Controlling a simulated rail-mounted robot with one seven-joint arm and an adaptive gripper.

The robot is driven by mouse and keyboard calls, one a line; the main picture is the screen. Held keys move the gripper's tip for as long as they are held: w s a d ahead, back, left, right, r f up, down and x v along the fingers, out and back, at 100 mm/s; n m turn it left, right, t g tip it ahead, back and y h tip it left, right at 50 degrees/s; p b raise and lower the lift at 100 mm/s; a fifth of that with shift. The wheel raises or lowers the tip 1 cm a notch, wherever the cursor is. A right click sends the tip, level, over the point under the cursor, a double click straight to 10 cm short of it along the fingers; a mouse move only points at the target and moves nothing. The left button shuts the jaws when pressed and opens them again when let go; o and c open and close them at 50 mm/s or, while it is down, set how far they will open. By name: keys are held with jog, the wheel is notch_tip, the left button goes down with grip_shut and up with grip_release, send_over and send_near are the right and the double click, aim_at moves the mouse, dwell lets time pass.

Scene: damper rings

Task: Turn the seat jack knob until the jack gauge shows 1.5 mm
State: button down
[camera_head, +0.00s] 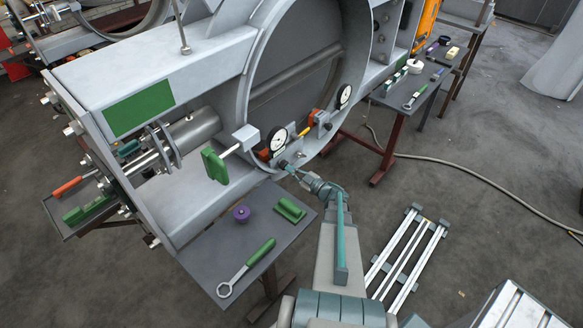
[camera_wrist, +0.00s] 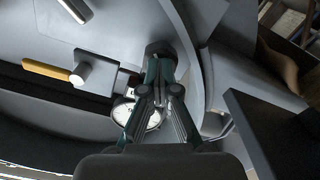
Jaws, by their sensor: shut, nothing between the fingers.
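A dark round knob (camera_wrist: 159,47) shows just beyond my gripper's fingertips in the wrist view. I take it for the seat jack knob, but I see no label on it. My gripper (camera_wrist: 161,66) is shut and empty, with its tips at or very near the knob; contact cannot be told. In the head view my gripper (camera_head: 287,167) is at the lower rim of the big ring, below a white dial gauge (camera_head: 277,139). A white dial (camera_wrist: 123,113) in the wrist view is partly hidden behind the fingers. Its reading is too small to tell.
A second dial gauge (camera_head: 344,96) stands farther right on the ring. A green T-handle (camera_head: 215,166) sticks out left of my gripper. A grey shelf (camera_head: 205,254) below holds a purple knob (camera_head: 241,213), a green block (camera_head: 290,209) and a green-handled wrench (camera_head: 247,267).

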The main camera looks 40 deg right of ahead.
jog(key=shift+m+p, duration=0.65)
jog(key=shift+m, duration=0.45)
jog(key=c, duration=1.9)
grip_release()
jog(key=o, duration=0.5)
jog(key=shift+c, duration=0.2)
jog(key=shift+s, duration=0.1)
jog(key=shift+s+d+b, duration=0.15)
jog(key=shift+s+b, duration=0.2)
jog(key=shift+s, duration=0.55)
jog(key=shift+s+d+b, duration=0.25)
jog(key=shift+s+b, duration=0.2)
jog(key=shift+s, duration=1.05)
jog(key=shift+s+d+b, duration=0.2)
jog(key=shift+s+b, duration=0.25)
jog(key=shift+s, duration=1)
